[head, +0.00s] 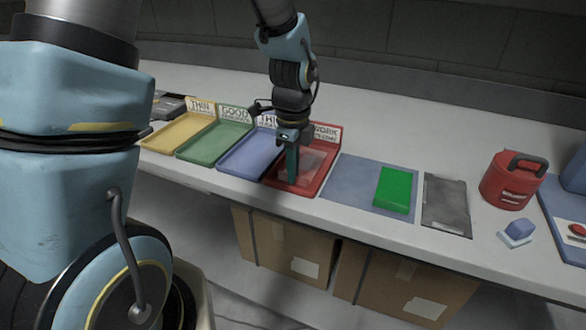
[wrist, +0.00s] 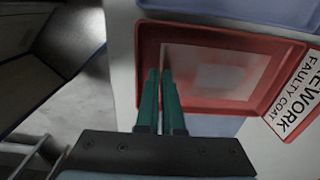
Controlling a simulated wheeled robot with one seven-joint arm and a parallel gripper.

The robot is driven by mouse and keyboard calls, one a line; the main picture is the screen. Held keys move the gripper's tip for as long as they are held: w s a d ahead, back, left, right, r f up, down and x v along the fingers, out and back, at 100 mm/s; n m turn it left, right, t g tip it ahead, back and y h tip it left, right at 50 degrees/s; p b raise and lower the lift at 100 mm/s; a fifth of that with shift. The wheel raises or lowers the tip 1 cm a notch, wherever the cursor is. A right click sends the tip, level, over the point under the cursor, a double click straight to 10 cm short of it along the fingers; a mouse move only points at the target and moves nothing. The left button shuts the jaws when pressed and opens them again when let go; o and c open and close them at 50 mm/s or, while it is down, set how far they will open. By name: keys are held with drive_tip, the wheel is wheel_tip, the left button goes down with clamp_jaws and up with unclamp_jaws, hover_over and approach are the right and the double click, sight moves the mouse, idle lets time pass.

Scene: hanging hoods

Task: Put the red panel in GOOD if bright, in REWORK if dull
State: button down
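The red REWORK tray (head: 324,180) stands at the right end of a row of trays; it also shows in the wrist view (wrist: 150,45). A flat, dull reddish rectangle (wrist: 185,60) with a paler patch shows inside it; I cannot tell whether this is the red panel or the tray's floor. My gripper (head: 292,178) points down over the red tray's left part. Its teal fingers (wrist: 160,72) are close together with a narrow gap; whether anything thin is between them is unclear. The green GOOD tray (head: 205,150) is farther left.
A yellow tray (head: 172,138) and a blue tray (head: 243,156) stand in the row. A blue mat (head: 345,187) bears a green block (head: 394,189). A grey sheet (head: 446,203), a red canister (head: 505,184) and a small blue-topped item (head: 518,230) are rightward. Cardboard boxes (head: 285,250) sit below.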

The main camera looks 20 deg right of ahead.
drive_tip(key=c, duration=1)
unclamp_jaws()
wheel_tip(320, 180, up, 11)
drive_tip(key=a+f+n, duration=0.1)
drive_tip(key=a+n, duration=0.7)
drive_tip(key=w+a+f+n+t, duration=0.1)
drive_tip(key=a+f+n, duration=0.1)
drive_tip(key=a+n, duration=0.7)
drive_tip(key=a+f+n, duration=0.2)
drive_tip(key=a+n, duration=0.6)
drive_tip(key=shift+w+a+t+b, duration=0.2)
drive_tip(key=shift+t+b, duration=0.1)
drive_tip(key=shift+b, duration=0.1)
